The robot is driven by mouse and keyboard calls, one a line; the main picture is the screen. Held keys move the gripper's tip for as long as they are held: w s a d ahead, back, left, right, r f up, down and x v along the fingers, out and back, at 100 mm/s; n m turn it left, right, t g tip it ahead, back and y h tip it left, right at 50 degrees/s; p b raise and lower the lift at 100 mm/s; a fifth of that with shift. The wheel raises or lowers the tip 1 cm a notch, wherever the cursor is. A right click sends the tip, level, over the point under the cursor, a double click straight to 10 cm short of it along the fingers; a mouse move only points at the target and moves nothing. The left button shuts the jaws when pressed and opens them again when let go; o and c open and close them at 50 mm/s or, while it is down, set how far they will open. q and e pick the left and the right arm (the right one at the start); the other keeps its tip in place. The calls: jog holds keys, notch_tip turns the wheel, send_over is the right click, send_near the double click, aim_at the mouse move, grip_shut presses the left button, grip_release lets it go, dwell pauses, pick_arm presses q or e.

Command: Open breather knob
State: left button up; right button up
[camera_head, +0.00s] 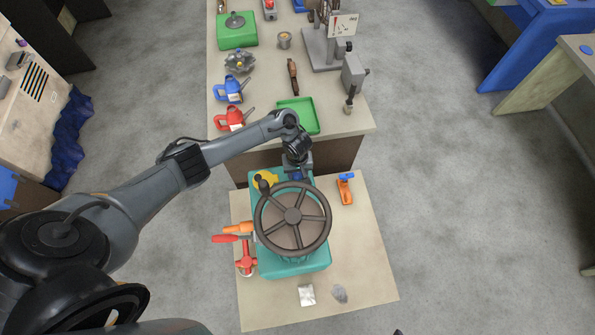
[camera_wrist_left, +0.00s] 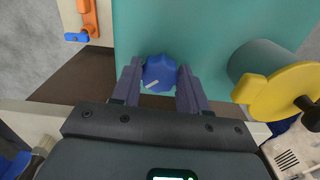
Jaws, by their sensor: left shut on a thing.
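The breather knob (camera_wrist_left: 159,73) is a blue, lobed knob with a white mark, on the side of a teal machine body (camera_wrist_left: 190,30). In the left wrist view my left gripper (camera_wrist_left: 158,82) has its two fingers on either side of the knob, shut on it. In the head view the knob (camera_head: 297,176) is a small blue patch, mostly hidden under my left gripper (camera_head: 298,171), at the far side of the teal machine (camera_head: 305,265). My right gripper is not in view.
A large brown handwheel (camera_head: 292,216) tops the machine. A yellow part (camera_wrist_left: 285,92) sticks out beside the knob. Red and orange handles (camera_head: 236,232) are at the left, and an orange-blue valve (camera_head: 345,189) is at the right. A workbench (camera_head: 345,125) with tools stands close behind.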

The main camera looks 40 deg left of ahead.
pick_arm(q)
jog(key=m+p, duration=0.3)
jog(key=shift+s+r+m, duration=0.1)
jog(key=shift+r+m, duration=0.1)
jog(key=shift+m, duration=0.1)
jog(key=m+p, duration=0.1)
jog(key=m, duration=0.2)
jog(key=shift+a+f+m+p, duration=0.1)
jog(key=shift+m+p, duration=0.2)
jog(key=shift+p, duration=0.05)
jog(key=m, duration=0.2)
jog(key=shift+m+p, duration=0.35)
jog(key=shift+m, duration=0.05)
jog(key=m, duration=0.2)
jog(key=shift+a+m, duration=0.1)
jog(key=shift+m, duration=0.2)
jog(key=m, duration=0.4)
jog(key=shift+f, duration=0.1)
jog(key=shift+m, duration=0.3)
jog(key=o, duration=1.1)
jog(key=shift+a, duration=0.1)
jog(key=shift+c, duration=0.2)
